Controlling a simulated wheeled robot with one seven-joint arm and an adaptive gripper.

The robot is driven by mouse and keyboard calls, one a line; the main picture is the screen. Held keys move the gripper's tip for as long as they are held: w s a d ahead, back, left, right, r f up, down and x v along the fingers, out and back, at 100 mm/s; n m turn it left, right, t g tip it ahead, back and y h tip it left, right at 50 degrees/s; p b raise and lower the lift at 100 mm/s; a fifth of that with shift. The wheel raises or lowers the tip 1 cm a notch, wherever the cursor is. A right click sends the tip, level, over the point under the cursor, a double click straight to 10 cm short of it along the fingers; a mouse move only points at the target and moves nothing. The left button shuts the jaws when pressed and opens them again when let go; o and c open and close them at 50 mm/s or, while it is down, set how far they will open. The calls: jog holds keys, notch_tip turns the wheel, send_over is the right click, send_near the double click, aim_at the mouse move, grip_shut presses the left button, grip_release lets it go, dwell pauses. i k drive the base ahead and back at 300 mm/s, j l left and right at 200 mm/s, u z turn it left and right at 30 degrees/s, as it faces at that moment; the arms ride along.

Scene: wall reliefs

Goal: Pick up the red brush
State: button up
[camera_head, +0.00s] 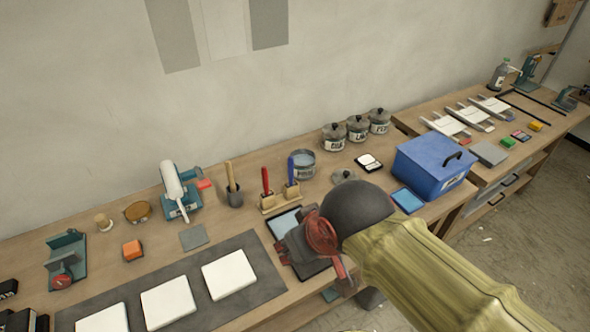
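The red brush (266,181) stands upright with its handle up in a small wooden holder (267,205), left of a blue brush (291,169) in a similar wooden holder. The lower end of the red brush is hidden in the holder. My gripper (298,240) is in front of the brushes, below and right of the red brush in the picture, and apart from it. It is a dark and reddish shape at the end of my arm. Its fingers are small and partly hidden by my wrist, so I cannot tell whether they are open.
White tiles (228,274) lie on a grey mat in front.

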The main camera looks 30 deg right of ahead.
aim_at(264, 176)
jog(key=i+l, duration=0.15)
jog(key=l, duration=0.2)
jog(key=i+l, duration=0.2)
jog(key=l, duration=0.15)
jog(key=i+l, duration=0.15)
jog(key=l, duration=0.2)
